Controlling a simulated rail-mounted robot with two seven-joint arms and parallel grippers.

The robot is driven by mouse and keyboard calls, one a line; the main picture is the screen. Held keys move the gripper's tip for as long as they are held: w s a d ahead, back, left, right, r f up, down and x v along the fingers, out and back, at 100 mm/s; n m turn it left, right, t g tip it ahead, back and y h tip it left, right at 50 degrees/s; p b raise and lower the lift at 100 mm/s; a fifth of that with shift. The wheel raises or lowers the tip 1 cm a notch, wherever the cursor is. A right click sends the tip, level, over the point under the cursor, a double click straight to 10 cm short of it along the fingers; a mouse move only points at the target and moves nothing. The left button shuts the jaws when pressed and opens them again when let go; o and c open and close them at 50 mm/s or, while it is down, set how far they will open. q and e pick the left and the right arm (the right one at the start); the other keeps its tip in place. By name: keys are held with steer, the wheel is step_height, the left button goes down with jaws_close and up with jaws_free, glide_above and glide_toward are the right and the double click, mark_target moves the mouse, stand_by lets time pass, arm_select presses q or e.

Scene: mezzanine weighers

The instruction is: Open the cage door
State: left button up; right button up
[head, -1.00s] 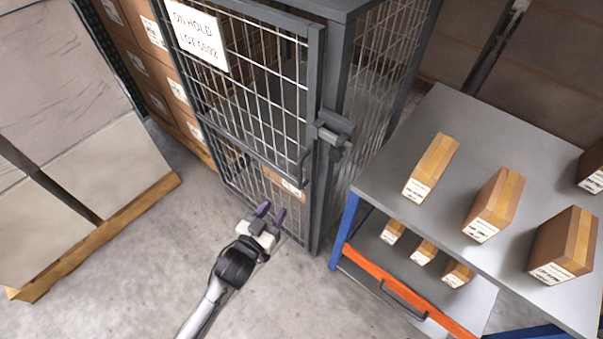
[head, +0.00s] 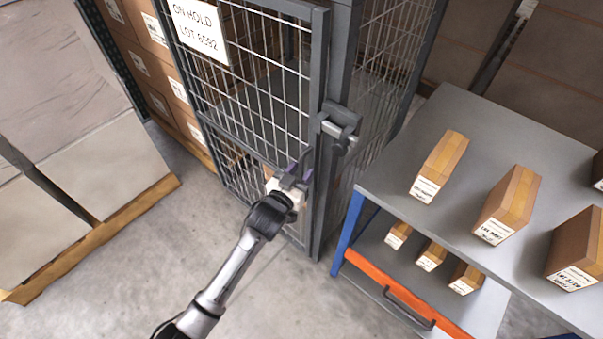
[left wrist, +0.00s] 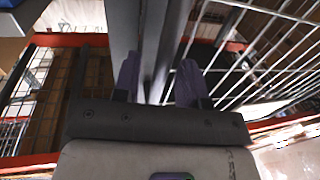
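The cage door (head: 255,110) is a grey-framed wire mesh door, and it stands shut against its post. A white "ON HOLD" sign (head: 197,30) hangs on its upper part. A grey latch (head: 340,127) sits at the door's right edge. My left gripper (head: 298,172) is at that edge, below the latch, where the dark door handle is; the gripper mostly hides the handle. In the left wrist view my two purple fingertips (left wrist: 158,82) are apart, with a grey upright bar (left wrist: 158,45) between them. I cannot tell whether they touch it. My right gripper is not in view.
A grey-topped cart (head: 480,130) with several small cartons stands close to the right of the cage; its orange lower edge (head: 400,290) has a handle. A pallet (head: 100,240) with large wrapped boxes is at the left. Floor (head: 120,300) is clear in front of the door.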

arm_select(q)
steer(key=shift+w+d, duration=0.15)
steer(key=shift+w, duration=0.1)
jaws_close()
stand_by(0.3)
